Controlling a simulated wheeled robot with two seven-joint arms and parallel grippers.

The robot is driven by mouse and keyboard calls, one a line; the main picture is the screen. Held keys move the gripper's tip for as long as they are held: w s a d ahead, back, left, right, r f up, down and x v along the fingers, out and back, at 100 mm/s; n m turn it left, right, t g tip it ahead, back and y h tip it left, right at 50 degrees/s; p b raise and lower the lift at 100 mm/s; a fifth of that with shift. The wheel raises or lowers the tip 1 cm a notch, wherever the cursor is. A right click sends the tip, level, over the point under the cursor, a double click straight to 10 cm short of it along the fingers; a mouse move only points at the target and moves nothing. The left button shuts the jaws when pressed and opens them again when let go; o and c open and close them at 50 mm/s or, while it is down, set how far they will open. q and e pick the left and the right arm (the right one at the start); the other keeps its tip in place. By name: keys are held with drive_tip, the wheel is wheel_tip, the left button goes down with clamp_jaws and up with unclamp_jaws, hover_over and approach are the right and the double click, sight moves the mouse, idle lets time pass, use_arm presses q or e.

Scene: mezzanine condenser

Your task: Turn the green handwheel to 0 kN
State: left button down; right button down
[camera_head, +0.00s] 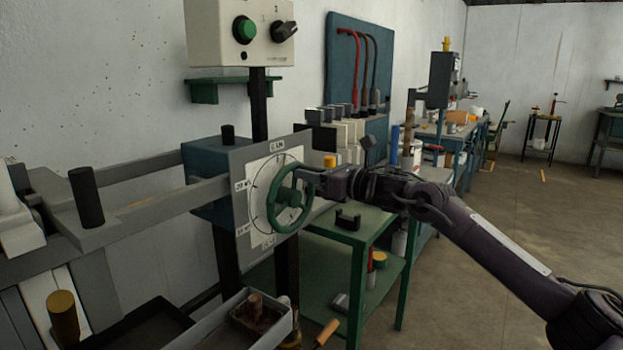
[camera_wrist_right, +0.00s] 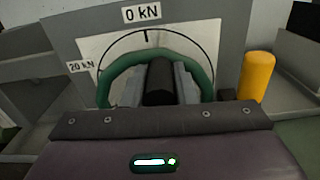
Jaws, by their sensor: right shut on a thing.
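A black tick sits under 0 kN. My right gripper (camera_head: 312,178) reaches in from the right and is shut at the wheel's upper right side. In the wrist view its grey fingers (camera_wrist_right: 158,85) flank a dark cylindrical part. Which setting the wheel points to cannot be told. My left gripper is out of view.
A grey rail frame (camera_head: 150,205) extends left of the dial. A control box (camera_head: 240,30) hangs above. A green table (camera_head: 350,228) stands just behind, below my right arm. A yellow cylinder (camera_wrist_right: 256,76) stands right of the wheel. Open floor lies to the right.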

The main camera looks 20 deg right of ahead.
drive_tip(key=shift+s+a+f+n, duration=0.15)
drive_tip(key=shift+s+a+n, duration=0.3)
drive_tip(key=shift+n, duration=0.45)
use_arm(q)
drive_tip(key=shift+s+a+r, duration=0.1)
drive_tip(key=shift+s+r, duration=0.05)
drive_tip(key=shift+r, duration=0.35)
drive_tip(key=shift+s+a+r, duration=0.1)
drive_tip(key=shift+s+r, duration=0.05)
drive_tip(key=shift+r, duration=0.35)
use_arm(e)
drive_tip(key=shift+a+n, duration=0.2)
drive_tip(key=shift+n, duration=0.1)
drive_tip(key=c, duration=1.3)
unclamp_jaws()
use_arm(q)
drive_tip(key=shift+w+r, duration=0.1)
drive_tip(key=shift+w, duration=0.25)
use_arm(e)
drive_tip(key=shift+o, duration=0.7)
drive_tip(key=shift+d, duration=0.15)
